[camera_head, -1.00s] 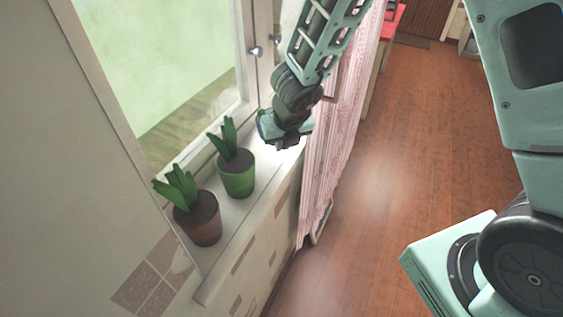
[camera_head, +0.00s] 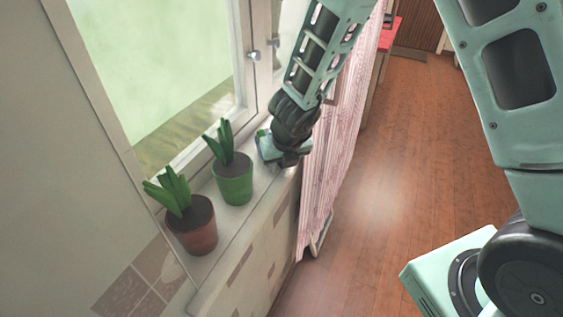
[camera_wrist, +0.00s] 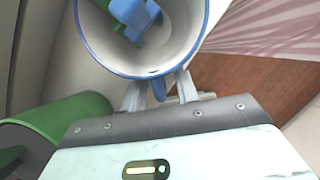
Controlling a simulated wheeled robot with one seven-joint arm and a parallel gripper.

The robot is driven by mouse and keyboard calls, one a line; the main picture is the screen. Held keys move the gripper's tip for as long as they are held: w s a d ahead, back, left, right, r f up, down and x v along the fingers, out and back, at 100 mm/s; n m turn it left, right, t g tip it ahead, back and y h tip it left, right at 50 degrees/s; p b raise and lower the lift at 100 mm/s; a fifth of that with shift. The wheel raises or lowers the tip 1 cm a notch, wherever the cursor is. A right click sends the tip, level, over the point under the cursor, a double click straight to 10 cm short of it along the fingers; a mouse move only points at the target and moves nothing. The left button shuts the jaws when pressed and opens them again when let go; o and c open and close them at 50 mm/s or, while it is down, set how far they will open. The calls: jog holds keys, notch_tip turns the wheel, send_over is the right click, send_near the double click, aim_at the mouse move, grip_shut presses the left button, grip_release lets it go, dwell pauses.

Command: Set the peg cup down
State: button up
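The peg cup (camera_wrist: 180,50) is white inside with a blue rim, at the top of the wrist view. Blue pegs (camera_wrist: 135,14) stand in it. My gripper (camera_wrist: 160,92) has its two fingers apart, one on each side of the cup's blue handle (camera_wrist: 158,89), with gaps visible beside it. In the head view my gripper (camera_head: 283,158) is low over the far part of the windowsill (camera_head: 224,222), and the cup is mostly hidden behind it. I cannot tell whether the cup's base touches the sill.
A green pot (camera_head: 233,186) with a plant stands on the sill near my gripper, and a brown pot (camera_head: 192,234) stands nearer. The window (camera_head: 150,75) is on the left. A pink curtain (camera_head: 335,150) hangs just right of my gripper. Wooden floor lies beyond.

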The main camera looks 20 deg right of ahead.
jog(key=p+v, duration=0.6)
jog(key=v, duration=0.6)
jog(key=s+a+r+n+y, duration=0.2)
jog(key=s+a+r+n, duration=0.25)
jog(key=n, duration=0.45)
jog(key=s+a+r+n+y, duration=0.3)
jog(key=a+n, duration=0.3)
jog(key=n, duration=0.4)
jog(key=s+d+r+n+g+h, duration=0.1)
jog(key=s+d+n+g+h, duration=0.1)
jog(key=s+n, duration=0.6)
jog(key=s+d+r+n+g+h, duration=0.1)
jog(key=s+d+n, duration=0.3)
jog(key=n, duration=1.2)
jog(key=s+g+h, duration=0.1)
jog(key=s, duration=0.3)
jog(key=shift+d+r+n, duration=0.25)
jog(key=shift+r+n, duration=0.15)
